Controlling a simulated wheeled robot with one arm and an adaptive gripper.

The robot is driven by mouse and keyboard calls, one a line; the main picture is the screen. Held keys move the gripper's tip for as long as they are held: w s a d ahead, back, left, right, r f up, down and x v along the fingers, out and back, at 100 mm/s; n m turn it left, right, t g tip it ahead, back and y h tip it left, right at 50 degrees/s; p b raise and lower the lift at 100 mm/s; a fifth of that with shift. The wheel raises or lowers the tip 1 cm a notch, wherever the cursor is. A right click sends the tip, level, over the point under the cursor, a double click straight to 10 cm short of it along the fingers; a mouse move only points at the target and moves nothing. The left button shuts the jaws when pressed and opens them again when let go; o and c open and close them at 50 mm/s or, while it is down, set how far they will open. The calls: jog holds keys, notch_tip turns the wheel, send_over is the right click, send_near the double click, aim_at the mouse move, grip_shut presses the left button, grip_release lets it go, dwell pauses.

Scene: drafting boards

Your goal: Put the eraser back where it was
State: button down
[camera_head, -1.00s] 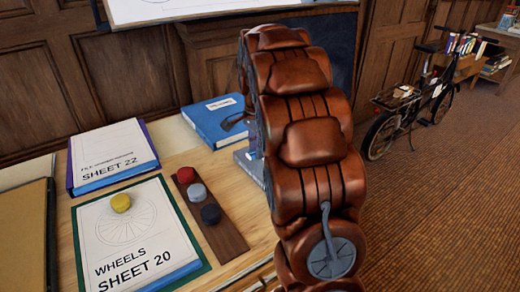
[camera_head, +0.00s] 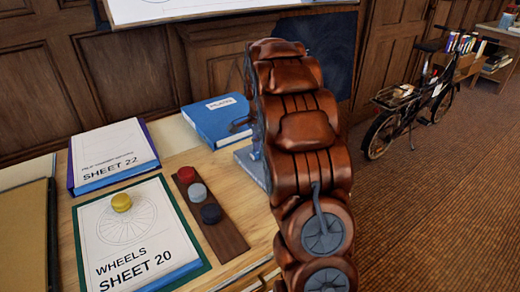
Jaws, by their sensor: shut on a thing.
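My gripper (camera_head: 240,124) shows only as a small dark piece at the left edge of my brown arm, in front of the blue binder. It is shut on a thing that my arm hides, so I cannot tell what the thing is. I cannot make out an eraser anywhere in view. A wooden strip (camera_head: 228,236) on the desk carries a red round piece (camera_head: 187,174), a grey one (camera_head: 197,191) and a dark blue one (camera_head: 211,213). Its near end is bare. A yellow round piece (camera_head: 121,202) lies on the Sheet 20 pad.
The Sheet 20 pad (camera_head: 112,260) and Sheet 22 pad (camera_head: 108,157) lie on the left of the desk. A blue binder (camera_head: 218,120) lies behind them, with a grey block (camera_head: 252,166) partly behind my arm. A bicycle (camera_head: 410,108) stands at the right on open floor.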

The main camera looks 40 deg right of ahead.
jog(key=shift+f, duration=0.25)
jog(key=c, duration=0.9)
grip_release()
jog(key=shift+c, duration=0.2)
jog(key=shift+r, duration=0.1)
notch_tip(320, 180, up, 12)
